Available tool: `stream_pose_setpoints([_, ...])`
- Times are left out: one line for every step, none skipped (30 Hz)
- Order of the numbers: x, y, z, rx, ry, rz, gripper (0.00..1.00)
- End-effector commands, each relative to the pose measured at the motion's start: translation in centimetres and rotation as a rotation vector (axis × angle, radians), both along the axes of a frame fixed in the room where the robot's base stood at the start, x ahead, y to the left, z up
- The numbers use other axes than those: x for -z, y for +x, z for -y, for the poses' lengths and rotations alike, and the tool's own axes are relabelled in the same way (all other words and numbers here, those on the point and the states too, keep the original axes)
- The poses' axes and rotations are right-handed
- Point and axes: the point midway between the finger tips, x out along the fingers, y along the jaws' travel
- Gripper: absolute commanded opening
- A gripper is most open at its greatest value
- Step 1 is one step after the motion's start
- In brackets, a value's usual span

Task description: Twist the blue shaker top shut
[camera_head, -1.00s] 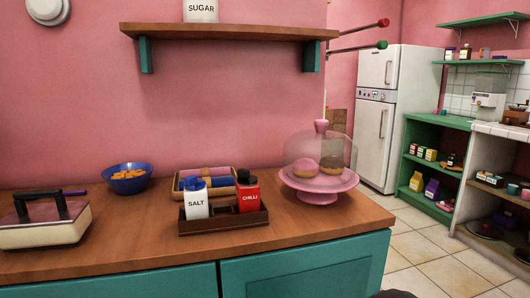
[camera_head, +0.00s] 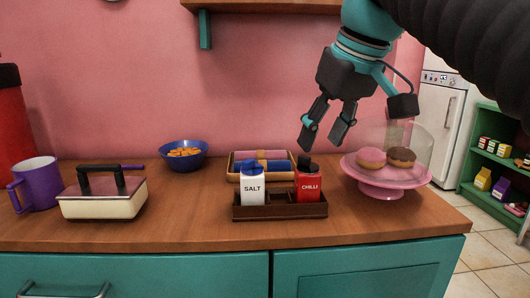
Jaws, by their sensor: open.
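The salt shaker (camera_head: 253,190) is white with a blue top (camera_head: 252,169) and stands upright at the left end of a dark brown caddy (camera_head: 280,211). Whether its top is open or shut is too small to tell. A red chilli shaker (camera_head: 309,187) with a black top stands upright at the caddy's right end. My gripper (camera_head: 324,138) is open and empty, pointing down above the chilli shaker and a little to its right. It is up and to the right of the blue top, touching nothing that I can see.
A tray of rolled cloths (camera_head: 241,176) lies behind the caddy. A pink cake stand (camera_head: 382,190) with a clear dome is at the right. A blue bowl (camera_head: 183,160), a lidded dish (camera_head: 103,205) and a purple mug (camera_head: 36,186) are at the left. A shelf (camera_head: 262,6) hangs above.

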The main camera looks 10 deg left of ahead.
Motion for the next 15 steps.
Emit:
stream_pose_setpoints([-1.4,0.5,-1.4,-0.051,-0.001,0.0,0.5])
stream_pose_setpoints([-2.2,0.5,-2.1,-0.083,-0.003,-0.001,0.5])
stream_pose_setpoints([-3.1,0.6,-2.9,-0.119,-0.005,-0.002,0.5])
stream_pose_setpoints([-3.8,0.6,-3.5,-0.149,-0.007,-0.002,0.5])
stream_pose_setpoints([-4.3,0.6,-4.1,-0.176,-0.01,-0.003,0.5])
stream_pose_setpoints([-5.0,0.5,-4.7,-0.209,-0.013,-0.004,0.5])
stream_pose_setpoints([-5.5,0.4,-5.2,-0.234,-0.015,-0.004,0.5])
stream_pose_setpoints([-5.9,0.4,-5.6,-0.256,-0.017,-0.005,0.5])
stream_pose_setpoints([-6.4,0.2,-6.1,-0.282,-0.019,-0.004,0.5])
stream_pose_setpoints([-6.7,0.2,-6.4,-0.301,-0.022,-0.003,0.5])
stream_pose_setpoints([-6.9,0.1,-6.7,-0.316,-0.023,-0.002,0.5])
stream_pose_setpoints([-7.2,0.0,-7.0,-0.333,-0.026,-0.003,0.5])
stream_pose_setpoints([-7.3,-0.1,-7.2,-0.344,-0.027,-0.003,0.5])
stream_pose_setpoints([-7.5,-0.2,-7.3,-0.353,-0.028,-0.003,0.5])
stream_pose_setpoints([-7.6,-0.2,-7.5,-0.363,-0.029,-0.003,0.5])
